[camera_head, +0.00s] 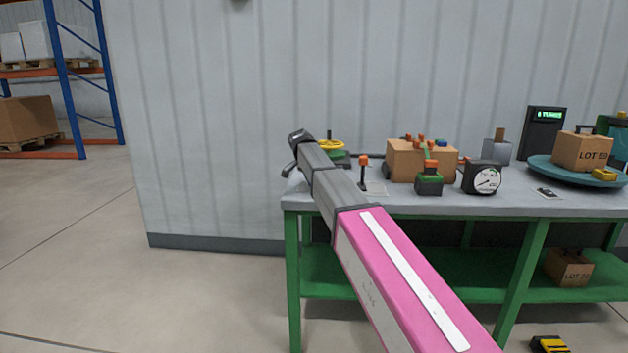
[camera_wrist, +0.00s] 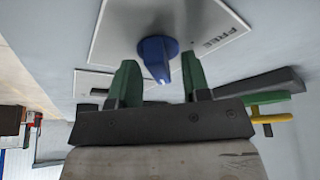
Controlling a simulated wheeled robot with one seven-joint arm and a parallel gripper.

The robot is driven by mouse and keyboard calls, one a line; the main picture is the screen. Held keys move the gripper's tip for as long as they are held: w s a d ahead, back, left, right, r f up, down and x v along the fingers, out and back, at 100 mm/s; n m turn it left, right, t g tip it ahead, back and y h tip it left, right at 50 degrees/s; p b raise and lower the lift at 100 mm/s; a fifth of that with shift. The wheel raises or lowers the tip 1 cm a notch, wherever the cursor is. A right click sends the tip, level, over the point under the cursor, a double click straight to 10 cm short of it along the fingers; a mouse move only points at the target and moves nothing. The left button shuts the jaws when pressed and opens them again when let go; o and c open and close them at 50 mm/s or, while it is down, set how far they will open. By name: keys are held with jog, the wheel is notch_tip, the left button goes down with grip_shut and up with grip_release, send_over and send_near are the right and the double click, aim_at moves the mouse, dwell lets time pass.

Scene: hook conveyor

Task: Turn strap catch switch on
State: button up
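The strap catch switch appears to be the blue rotary knob (camera_wrist: 158,59) in the wrist view. It sits on a pale plate (camera_wrist: 200,38) whose visible label reads FREE. My gripper (camera_wrist: 160,80) is open, with one green fingertip on each side of the knob. I see gaps between fingers and knob, and cannot tell contact. The knob is not visible in the head view, where my arm covers part of the bench (camera_head: 460,203) near its left end.
Near my arm stand a yellow handwheel (camera_head: 331,145) and an orange-topped lever (camera_head: 364,166). Further right are a cardboard box (camera_head: 405,163), a dial gauge (camera_head: 486,179) and a blue turntable (camera_head: 545,170) bearing a carton (camera_head: 582,151). The floor left of the bench is clear.

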jog(key=v, duration=1)
jog(key=shift+r, duration=0.35)
jog(key=shift+s+a, duration=0.15)
